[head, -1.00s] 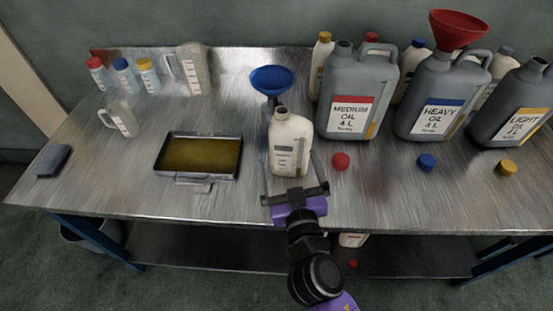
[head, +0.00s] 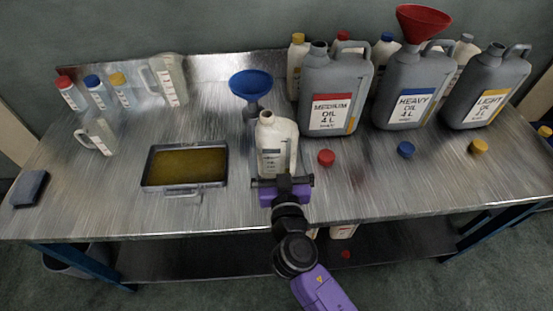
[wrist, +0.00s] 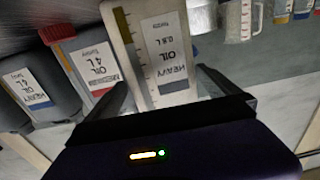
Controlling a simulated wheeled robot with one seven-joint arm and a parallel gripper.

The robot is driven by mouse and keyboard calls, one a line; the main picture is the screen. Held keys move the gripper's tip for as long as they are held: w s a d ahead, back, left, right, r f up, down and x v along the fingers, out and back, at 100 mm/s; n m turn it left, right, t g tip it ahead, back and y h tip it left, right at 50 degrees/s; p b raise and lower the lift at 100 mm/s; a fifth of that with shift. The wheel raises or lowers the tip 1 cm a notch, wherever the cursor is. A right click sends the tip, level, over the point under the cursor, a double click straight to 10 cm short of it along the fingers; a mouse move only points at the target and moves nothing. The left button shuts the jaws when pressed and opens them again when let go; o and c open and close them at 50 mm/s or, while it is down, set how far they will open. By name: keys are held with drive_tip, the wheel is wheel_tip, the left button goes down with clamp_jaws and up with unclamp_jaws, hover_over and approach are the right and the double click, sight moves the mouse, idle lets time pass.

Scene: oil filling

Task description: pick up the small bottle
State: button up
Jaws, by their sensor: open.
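The small bottle (head: 275,143) is off-white and uncapped. It stands upright near the front middle of the metal table. In the wrist view the bottle (wrist: 160,45) appears upside down, with a label reading heavy oil, 0.8 L. My gripper (head: 281,172) is open just in front of the bottle, at the level of its lower part. In the wrist view its two fingers (wrist: 160,88) reach forward on either side of the bottle, apart from each other. I cannot tell whether either finger touches it.
A blue funnel (head: 251,86) stands just behind the bottle. A tray of oil (head: 148,166) lies to the left. Large grey jugs (head: 350,70) stand to the right, with a red cap (head: 326,158), a blue cap (head: 406,149) and a yellow cap (head: 479,146) before them.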

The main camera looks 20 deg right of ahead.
drive_tip(key=p+x, duration=0.1)
drive_tip(key=x, duration=0.3)
drive_tip(key=shift+w+f, duration=0.2)
drive_tip(key=c, duration=1.8)
